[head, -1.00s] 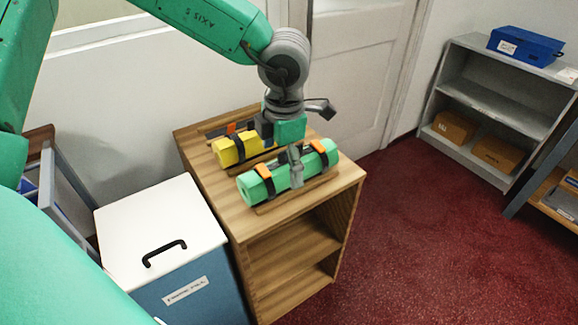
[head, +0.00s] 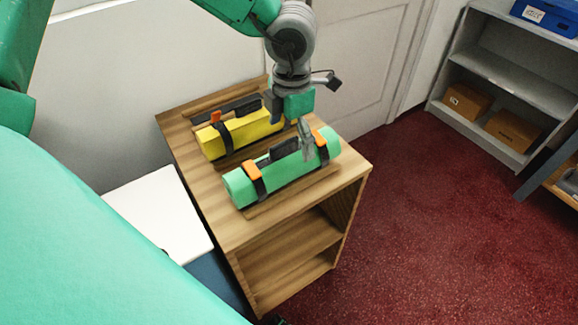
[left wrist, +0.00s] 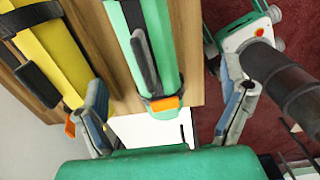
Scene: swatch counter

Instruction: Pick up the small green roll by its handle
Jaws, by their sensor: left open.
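The green roll (head: 283,178) lies on the wooden cabinet top, with dark straps, orange clips and a dark handle (head: 284,150) along its upper side. My left gripper (head: 292,137) is open above the roll, nearer its right end; one finger overlaps the roll in the picture. In the left wrist view the roll (left wrist: 131,35) and its handle (left wrist: 145,62) run between the widely spread fingers (left wrist: 168,100), nearer the left finger. Nothing is held. I cannot tell how high the fingertips are above the handle. My right gripper is not in view.
A yellow roll (head: 240,134) with a dark handle lies behind the green one, close to the left finger in the left wrist view. The cabinet (head: 236,228) has open shelves. A white-lidded box (head: 155,215) stands at left. A grey shelf unit (head: 500,70) stands right; red floor is clear between.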

